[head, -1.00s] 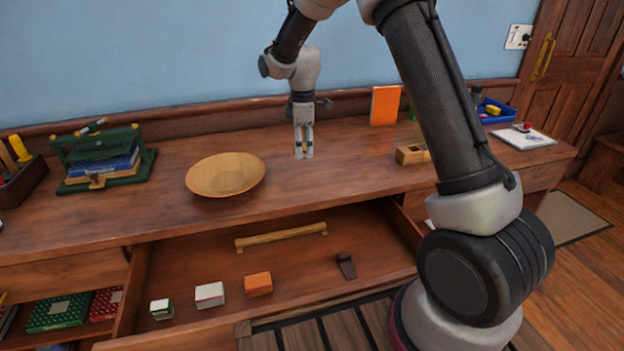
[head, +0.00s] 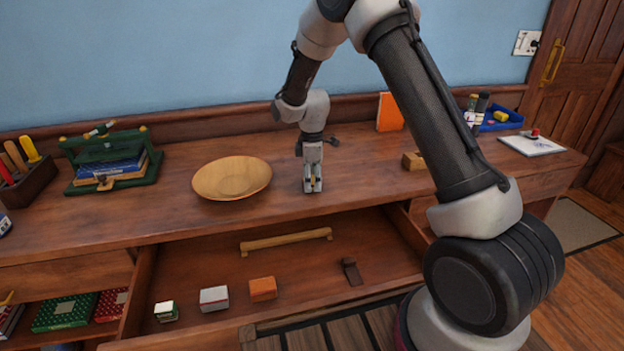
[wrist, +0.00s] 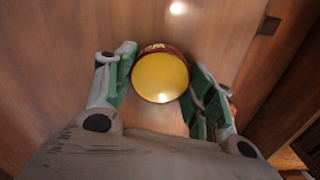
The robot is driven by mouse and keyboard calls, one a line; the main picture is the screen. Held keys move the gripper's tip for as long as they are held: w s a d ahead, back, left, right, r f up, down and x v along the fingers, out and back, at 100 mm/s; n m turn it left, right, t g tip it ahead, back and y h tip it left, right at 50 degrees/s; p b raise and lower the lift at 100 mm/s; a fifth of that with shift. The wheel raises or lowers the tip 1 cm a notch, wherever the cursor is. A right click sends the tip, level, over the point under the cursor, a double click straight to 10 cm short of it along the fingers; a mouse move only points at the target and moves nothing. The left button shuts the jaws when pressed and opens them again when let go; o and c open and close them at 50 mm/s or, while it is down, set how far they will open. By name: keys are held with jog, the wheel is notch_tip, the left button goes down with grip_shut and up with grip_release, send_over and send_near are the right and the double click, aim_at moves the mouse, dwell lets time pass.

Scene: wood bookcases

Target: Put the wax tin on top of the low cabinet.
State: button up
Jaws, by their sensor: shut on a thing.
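The wax tin (wrist: 160,77) shows in the wrist view as a round yellow lid with a dark red side, between my two green-padded fingers. My gripper (wrist: 162,92) is shut on it. In the head view my gripper (head: 312,186) points straight down, low over the wooden top of the low cabinet (head: 350,170), right of the bowl. The tin is mostly hidden by the fingers there. I cannot tell whether its underside touches the wood.
A shallow wooden bowl (head: 232,178) stands left of my gripper. A wooden block (head: 413,161) and an orange book (head: 389,112) are to the right. The open drawer (head: 215,265) in front holds small boxes. A green press (head: 110,160) stands at the left.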

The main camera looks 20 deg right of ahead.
jog(key=shift+f, duration=0.1)
jog(key=o, duration=1.1)
jog(key=s+d+r+m+t, duration=0.1)
jog(key=s+d+r+m, duration=0.15)
jog(key=r, duration=0.75)
jog(key=s+d+r+m, duration=0.1)
jog(key=s+d+r, duration=0.15)
jog(key=r, duration=0.85)
jog(key=s+d+r+m+t, duration=0.1)
jog(key=s+d+r+m, duration=0.1)
jog(key=s+d+r, duration=0.3)
jog(key=s+r+m, duration=0.3)
jog(key=s, duration=0.4)
jog(key=s+d+m+t, duration=0.1)
jog(key=s+d+m, duration=0.1)
jog(key=s, duration=0.7)
jog(key=s+d+m+t, duration=0.1)
jog(key=s+d+m, duration=0.2)
jog(key=s, duration=0.7)
jog(key=shift+m, duration=1.15)
